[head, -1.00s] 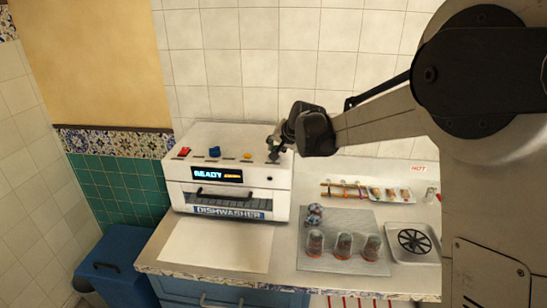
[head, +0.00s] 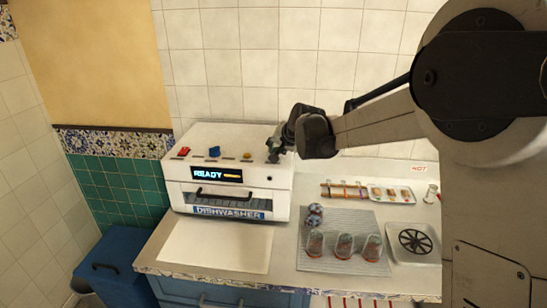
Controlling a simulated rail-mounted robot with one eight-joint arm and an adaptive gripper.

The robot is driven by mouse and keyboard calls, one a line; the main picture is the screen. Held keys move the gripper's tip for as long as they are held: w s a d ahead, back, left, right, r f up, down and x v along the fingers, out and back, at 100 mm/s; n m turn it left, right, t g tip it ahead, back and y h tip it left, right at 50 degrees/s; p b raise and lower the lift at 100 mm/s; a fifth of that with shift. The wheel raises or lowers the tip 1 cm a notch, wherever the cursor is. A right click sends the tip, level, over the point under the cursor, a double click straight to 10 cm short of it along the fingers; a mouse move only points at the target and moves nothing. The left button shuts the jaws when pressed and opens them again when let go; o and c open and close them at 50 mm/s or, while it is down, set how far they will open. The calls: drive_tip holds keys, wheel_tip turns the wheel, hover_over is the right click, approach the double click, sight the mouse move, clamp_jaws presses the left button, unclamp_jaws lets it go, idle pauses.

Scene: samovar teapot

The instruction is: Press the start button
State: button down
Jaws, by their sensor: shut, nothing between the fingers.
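The white dishwasher (head: 178,170) stands on the counter at the back left, its display (head: 218,175) lit with "READY". Its top carries a red control (head: 183,152), a blue control (head: 214,151) and a yellow control (head: 246,156) in a row. A small dark round spot (head: 270,178) sits on the front face at the right. No label for the start button is readable. My gripper (head: 273,156) is shut and empty, pointing down at the right end of the row. Its tips hide what lies beneath, and I cannot tell whether they touch the top.
A white mat (head: 215,246) lies before the dishwasher. To the right are a grey ribbed mat (head: 345,220) with several glasses, a tray with a black round grate (head: 415,241), a small rack (head: 343,189) and a small dish (head: 391,194). A tiled wall is close behind.

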drive_tip(key=shift+f+b, duration=0.35)
drive_tip(key=shift+f, duration=0.05)
idle(0.4)
drive_tip(key=shift+r, duration=0.15)
drive_tip(key=shift+r+p, duration=0.4)
drive_tip(key=shift+r, duration=0.3)
drive_tip(key=shift+r+p, duration=1.2)
drive_tip(key=shift+r, duration=1.35)
